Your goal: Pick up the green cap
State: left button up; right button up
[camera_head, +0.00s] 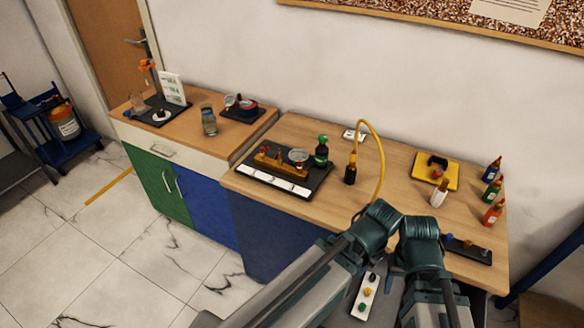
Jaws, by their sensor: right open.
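A green cap (323,139) sits on top of a dark bottle (321,155) that stands upright. The bottle is at the back right corner of the black tray (310,188) on the wooden bench. My right gripper (394,272) is only partly seen at the front edge of the bench, by my folded arm links. It is open, well apart from the green cap and nearer to me. My left gripper cannot be made out.
A wooden block with small parts (268,163) and a white dish (298,156) share the tray. A dark bottle with a yellow hose (381,160) stands just right. A yellow plate (450,172), a white bottle (439,194) and coloured bottles (493,190) are farther right.

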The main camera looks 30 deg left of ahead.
aim_at(363, 308)
jog(key=k+j+z, duration=0.15)
jog(key=j+z, duration=0.25)
jog(key=k+j+z, duration=0.15)
jog(key=z, duration=0.2)
jog(key=k+j+z, duration=0.15)
jog(key=z, duration=0.25)
jog(key=k, duration=0.1)
